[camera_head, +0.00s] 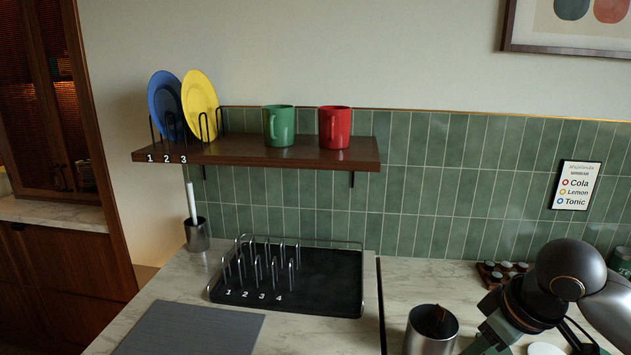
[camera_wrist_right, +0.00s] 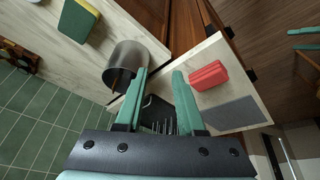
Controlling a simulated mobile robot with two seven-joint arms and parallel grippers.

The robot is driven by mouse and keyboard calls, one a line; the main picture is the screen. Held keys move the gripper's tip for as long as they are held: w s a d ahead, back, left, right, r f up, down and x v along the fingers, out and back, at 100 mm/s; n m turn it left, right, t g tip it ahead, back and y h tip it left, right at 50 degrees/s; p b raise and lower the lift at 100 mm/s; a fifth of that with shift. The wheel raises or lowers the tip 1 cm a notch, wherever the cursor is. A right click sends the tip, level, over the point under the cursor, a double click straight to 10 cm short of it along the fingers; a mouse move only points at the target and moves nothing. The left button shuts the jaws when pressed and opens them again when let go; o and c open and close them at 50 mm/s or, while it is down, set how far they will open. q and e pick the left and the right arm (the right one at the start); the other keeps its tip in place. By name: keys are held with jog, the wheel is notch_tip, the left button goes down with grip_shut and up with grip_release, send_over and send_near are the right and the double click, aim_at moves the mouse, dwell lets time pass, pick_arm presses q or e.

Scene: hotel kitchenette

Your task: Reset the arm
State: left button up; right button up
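My right arm comes in at the lower right of the head view, with part of its green gripper (camera_head: 484,345) at the bottom edge, beside a steel canister (camera_head: 432,330). In the right wrist view the two green fingers of my right gripper (camera_wrist_right: 160,72) stand apart with nothing held between them. The canister also shows in the right wrist view (camera_wrist_right: 127,65), close to one fingertip. My left gripper and arm are not in view.
A black dish rack (camera_head: 330,290) with numbered slots stands empty on the counter. A wall shelf (camera_head: 260,153) holds blue (camera_head: 163,98) and yellow (camera_head: 199,95) plates, a green mug (camera_head: 278,125) and a red mug (camera_head: 334,127). A grey mat (camera_head: 190,330) lies front left.

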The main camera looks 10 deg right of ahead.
jog(key=s+a+f+n+y, duration=0.1)
jog(key=s+a+f, duration=0.1)
jog(key=a+f, duration=0.7)
jog(key=s+f+m+h, duration=0.2)
jog(key=s+f+m, duration=0.2)
jog(key=s+f, duration=1.05)
jog(key=w+a+f+t+y, duration=0.1)
jog(key=w+a+f+t, duration=0.1)
jog(key=f, duration=0.3)
jog(key=w+a+f+t+y, duration=0.1)
jog(key=w+a+f+t, duration=0.1)
jog(key=f, duration=0.3)
jog(key=shift+a+f+n+t, duration=0.15)
jog(key=shift+a+n+t, duration=0.15)
jog(key=shift+a+t, duration=0.25)
